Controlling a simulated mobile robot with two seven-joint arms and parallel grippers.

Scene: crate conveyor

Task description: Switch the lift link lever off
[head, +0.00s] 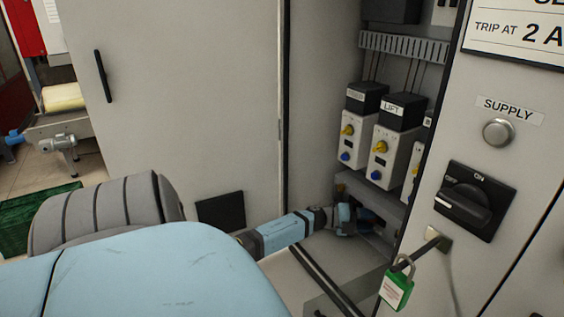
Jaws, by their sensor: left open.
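The unit labelled LIFT (391,150) is inside the open cabinet, a white block with a black top, a yellow knob and a blue knob. My left arm reaches in from the lower left. My left gripper (362,217) is open, low in the cabinet, at the grey panel (355,185) below the row of units. Its fingers are small and dark against the dark recess there. I cannot make out a lift link lever; the gripper covers part of that area. I cannot tell whether the fingers touch anything. My right gripper is not in view.
A similar unit (355,138) stands left of the LIFT unit. On the right panel are a SUPPLY lamp (498,133), a black rotary switch (467,203) and a hanging green padlock (396,286). The grey cabinet door (190,90) stands at the left. A green crate (25,218) is far left.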

